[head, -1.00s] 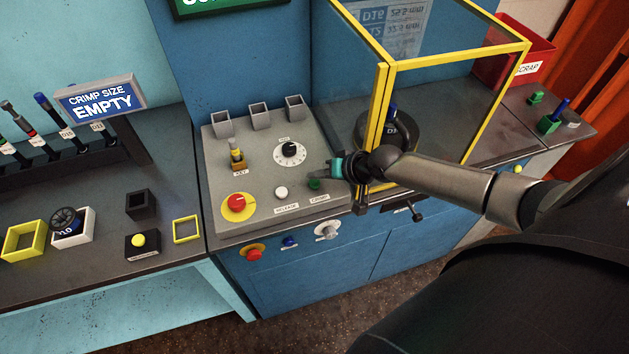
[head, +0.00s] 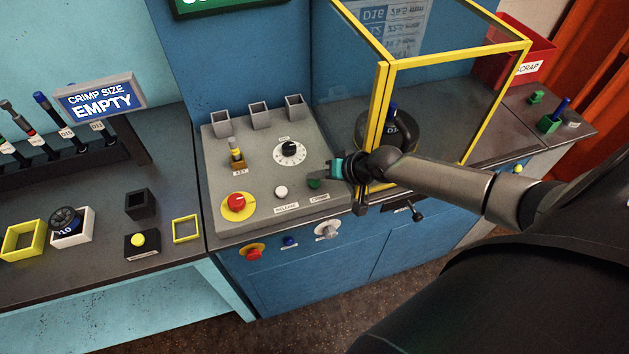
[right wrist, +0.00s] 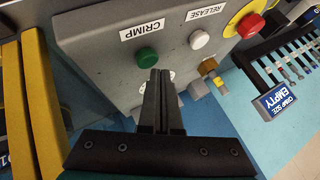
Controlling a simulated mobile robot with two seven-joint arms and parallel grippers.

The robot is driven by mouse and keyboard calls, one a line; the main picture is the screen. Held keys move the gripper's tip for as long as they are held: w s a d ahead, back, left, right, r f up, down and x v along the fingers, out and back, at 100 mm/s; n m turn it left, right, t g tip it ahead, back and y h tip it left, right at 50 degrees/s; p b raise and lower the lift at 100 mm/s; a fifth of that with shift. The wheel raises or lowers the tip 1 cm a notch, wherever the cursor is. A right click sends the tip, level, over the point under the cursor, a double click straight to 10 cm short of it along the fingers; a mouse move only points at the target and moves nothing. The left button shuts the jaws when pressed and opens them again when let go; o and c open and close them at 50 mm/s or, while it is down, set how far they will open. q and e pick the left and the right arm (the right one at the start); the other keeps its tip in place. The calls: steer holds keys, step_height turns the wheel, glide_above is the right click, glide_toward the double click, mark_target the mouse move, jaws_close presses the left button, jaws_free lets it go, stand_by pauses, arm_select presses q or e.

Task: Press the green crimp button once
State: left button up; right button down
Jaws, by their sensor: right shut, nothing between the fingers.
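The green crimp button (head: 314,184) sits at the right front of the grey control panel (head: 240,134), above its CRIMP label. My right gripper (head: 318,175) is shut and empty, with its fingertips at the button in the head view. In the right wrist view the green button (right wrist: 147,57) shows clear just beyond the closed fingertips (right wrist: 158,74). I cannot tell whether the fingertips touch it. The left gripper is not in view.
The white release button (head: 281,192) is left of the crimp button, and a red button on yellow (head: 237,203) is farther left. A yellow-framed guard (head: 380,110) stands close on the right, around a black crimp head with a D-marked label (head: 398,130).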

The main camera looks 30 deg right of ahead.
mark_target(318, 185)
steer(key=shift+f+b, duration=0.45)
steer(key=shift+f, duration=0.25)
stand_by(0.8)
steer(key=shift+r, duration=0.1)
steer(key=shift+r+p, duration=0.8)
steer(key=shift+p, duration=0.15)
step_height(318, 185, up, 5)
steer(key=p, duration=0.5)
stand_by(0.4)
